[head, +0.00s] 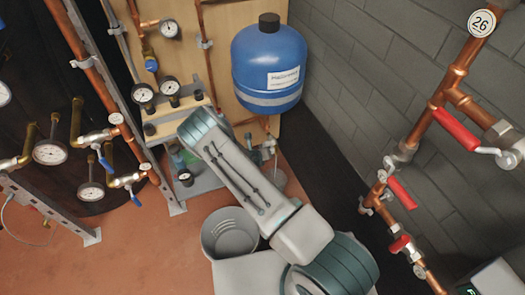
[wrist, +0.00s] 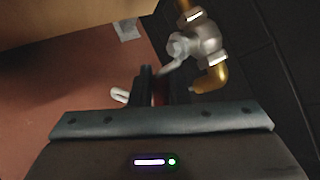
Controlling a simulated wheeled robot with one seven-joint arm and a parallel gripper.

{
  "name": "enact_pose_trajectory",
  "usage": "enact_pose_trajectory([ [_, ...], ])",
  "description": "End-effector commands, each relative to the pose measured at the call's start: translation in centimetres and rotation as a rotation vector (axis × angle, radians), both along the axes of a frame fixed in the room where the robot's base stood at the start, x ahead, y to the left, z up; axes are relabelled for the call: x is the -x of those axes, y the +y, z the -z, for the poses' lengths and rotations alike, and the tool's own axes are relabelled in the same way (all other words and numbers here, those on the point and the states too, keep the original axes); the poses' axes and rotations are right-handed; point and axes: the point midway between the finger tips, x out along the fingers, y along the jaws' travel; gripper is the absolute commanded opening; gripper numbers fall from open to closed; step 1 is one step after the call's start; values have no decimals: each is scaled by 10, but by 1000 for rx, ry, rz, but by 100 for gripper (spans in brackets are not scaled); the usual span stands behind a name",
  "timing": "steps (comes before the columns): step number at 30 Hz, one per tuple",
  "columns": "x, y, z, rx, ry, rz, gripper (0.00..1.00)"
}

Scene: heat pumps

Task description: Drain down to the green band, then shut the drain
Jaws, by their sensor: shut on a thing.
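The drain valve (wrist: 203,42) is a silvery body with brass ends at the upper right of the wrist view. A brass elbow (wrist: 211,79) points down and left from it. A metal lever (wrist: 172,62) runs from the valve toward my gripper (wrist: 153,88). The dark fingers are shut on this lever, with a red part between them. In the head view a small valve (head: 268,146) shows below the blue tank (head: 268,65); my arm hides my gripper there. Several round gauges, one a wall gauge (head: 168,87), show at the left; a green band is too small to tell.
A grey bucket (head: 230,235) stands on the floor beside my arm. A metal frame with pipes and blue-handled valves (head: 125,180) is at the left. Reddish floor is open at lower left.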

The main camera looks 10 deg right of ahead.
Motion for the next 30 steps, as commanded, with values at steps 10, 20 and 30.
enact_pose_trajectory([
  [10, 2, 1, 2, 1, 17, 0, 0],
  [20, 2, 0, 1, 1, 13, 1, 34],
  [30, 14, 9, -15, 0, 12, 1, 34],
])
